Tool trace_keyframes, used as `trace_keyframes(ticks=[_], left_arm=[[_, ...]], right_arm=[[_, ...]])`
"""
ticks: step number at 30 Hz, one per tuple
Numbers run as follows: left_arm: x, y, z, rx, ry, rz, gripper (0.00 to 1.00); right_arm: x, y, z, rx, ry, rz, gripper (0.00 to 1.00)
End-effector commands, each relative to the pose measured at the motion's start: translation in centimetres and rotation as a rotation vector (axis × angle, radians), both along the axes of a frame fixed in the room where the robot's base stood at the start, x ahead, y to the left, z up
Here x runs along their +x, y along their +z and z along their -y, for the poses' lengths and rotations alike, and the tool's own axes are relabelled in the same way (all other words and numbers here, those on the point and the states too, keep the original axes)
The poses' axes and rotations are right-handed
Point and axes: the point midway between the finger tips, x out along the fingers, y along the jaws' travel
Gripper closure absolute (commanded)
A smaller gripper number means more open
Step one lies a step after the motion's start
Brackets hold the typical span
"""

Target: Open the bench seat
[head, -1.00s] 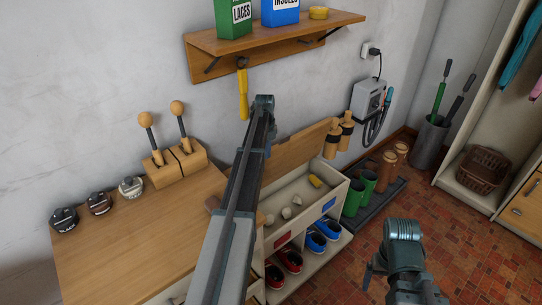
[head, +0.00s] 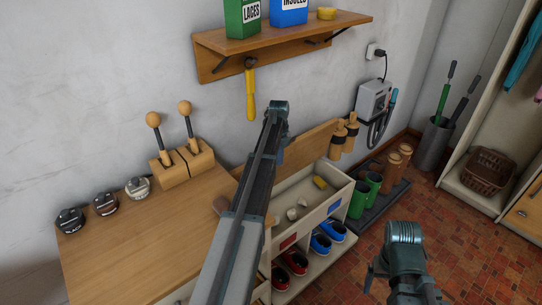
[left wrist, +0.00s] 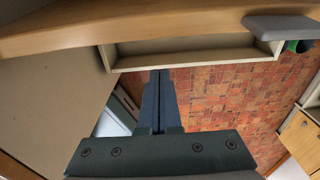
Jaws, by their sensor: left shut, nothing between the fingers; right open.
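The bench seat's wooden lid (head: 312,142) stands raised and tilted back toward the wall, above a pale bench box (head: 335,200). The open compartment shows a yellow item (head: 320,183) and small pale round items (head: 297,210). My left arm crosses in front of the bench's left part and hides some of the lid and box. My left gripper (left wrist: 160,78) is shut and empty in the left wrist view, its tips by the edge of a pale box; I cannot tell whether they touch. My right gripper (head: 374,276) is open over the floor, right of the bench, partly hidden.
Red shoes (head: 292,262) and blue shoes (head: 325,240) sit under the box. A wooden cabinet (head: 140,235) with levers and knobs adjoins on the left. Boots stand on a dark tray (head: 375,210) at right. A shelf (head: 290,40) hangs above. Brick-red floor is open at right.

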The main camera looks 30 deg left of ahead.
Motion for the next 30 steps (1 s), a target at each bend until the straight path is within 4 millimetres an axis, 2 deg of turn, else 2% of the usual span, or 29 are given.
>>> trace_keyframes(ticks=[1, 3, 15, 20, 30], left_arm=[[0.1, 1.2, -0.2, 0.000, 0.001, 0.000, 1.00], [0.4, 2.4, -0.9, 0.000, 0.002, 0.000, 1.00], [1.4, 8.2, -3.7, 0.000, 0.001, 0.000, 1.00], [1.6, 9.0, -4.3, 0.000, 0.000, 0.000, 1.00], [1.5, 8.9, -4.3, 0.000, 0.000, 0.000, 1.00]], right_arm=[[0.0, 1.2, 0.0, 0.000, 0.000, 0.000, 0.14], [0.0, 2.5, 0.0, 0.000, 0.000, 0.000, 0.14], [0.0, 8.2, 0.0, 0.000, -0.001, 0.000, 0.14], [0.0, 9.0, 0.0, 0.000, -0.001, 0.000, 0.14], [0.0, 8.9, 0.0, 0.000, -0.001, 0.000, 0.14]])
